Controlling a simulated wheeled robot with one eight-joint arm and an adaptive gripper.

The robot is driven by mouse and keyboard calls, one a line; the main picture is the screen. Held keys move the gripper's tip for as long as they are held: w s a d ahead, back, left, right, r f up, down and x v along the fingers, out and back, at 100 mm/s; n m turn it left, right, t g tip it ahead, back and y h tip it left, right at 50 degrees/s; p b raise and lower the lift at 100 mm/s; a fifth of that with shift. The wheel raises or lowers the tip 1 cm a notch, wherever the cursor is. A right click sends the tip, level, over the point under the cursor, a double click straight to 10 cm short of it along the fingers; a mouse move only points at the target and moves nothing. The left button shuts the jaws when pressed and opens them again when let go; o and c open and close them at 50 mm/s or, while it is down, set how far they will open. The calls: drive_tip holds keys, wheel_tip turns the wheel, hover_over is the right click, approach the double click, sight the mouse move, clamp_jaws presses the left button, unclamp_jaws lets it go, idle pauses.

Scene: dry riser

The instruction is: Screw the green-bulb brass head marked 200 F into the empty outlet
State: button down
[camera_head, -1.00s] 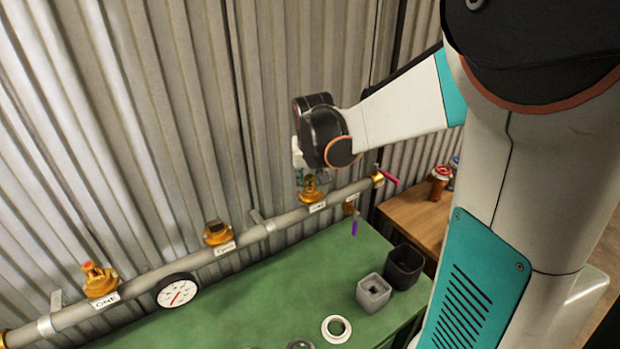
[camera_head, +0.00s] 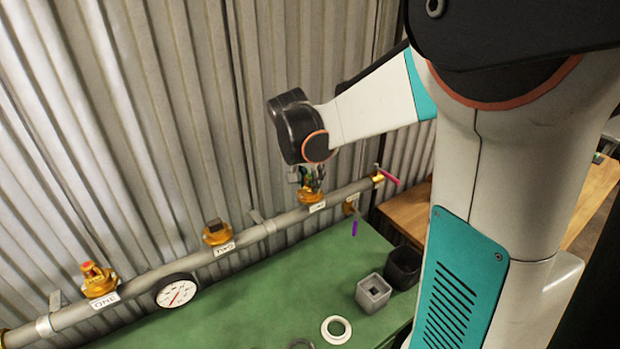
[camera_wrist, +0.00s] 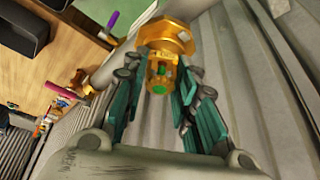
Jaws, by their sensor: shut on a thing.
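My gripper (camera_head: 311,182) is above the rightmost brass outlet (camera_head: 311,194) on the grey pipe. In the wrist view its teal-sided fingers (camera_wrist: 157,78) are shut on a brass head (camera_wrist: 158,70) with a green bulb. The head lines up with the outlet's brass hex (camera_wrist: 167,37) and seems to meet it; how far the threads engage is hidden. No 200 F mark is readable.
The pipe (camera_head: 265,230) runs before a corrugated wall. A pressure gauge (camera_head: 176,291), pink lever (camera_head: 388,176) and purple lever (camera_head: 354,228) stick out from it. The green bench (camera_head: 270,303) holds a grey square cup (camera_head: 373,292), a black cup (camera_head: 404,265) and a white ring (camera_head: 336,329).

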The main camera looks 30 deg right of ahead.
drive_tip(key=shift+m+g, duration=0.3)
drive_tip(key=shift+m, duration=0.5)
drive_tip(key=c, duration=1.2)
unclamp_jaws()
drive_tip(key=shift+m, duration=0.4)
drive_tip(key=v, duration=1.2)
drive_tip(key=s+a+f+n+t+y+b, duration=0.2)
drive_tip(key=s+a+f+n+b, duration=0.2)
drive_tip(key=s, duration=0.5)
drive_tip(key=s+a+f+n+t+y+b, duration=0.1)
drive_tip(key=s+a+f+n+t+b, duration=0.2)
drive_tip(key=s+a+f+n, duration=0.5)
wheel_tip(320, 180, down, 3)
drive_tip(key=shift+s+a+r+n+y+b, duration=0.1)
drive_tip(key=shift+s+a+n+y+b, duration=0.25)
drive_tip(key=shift+s+n+b, duration=0.5)
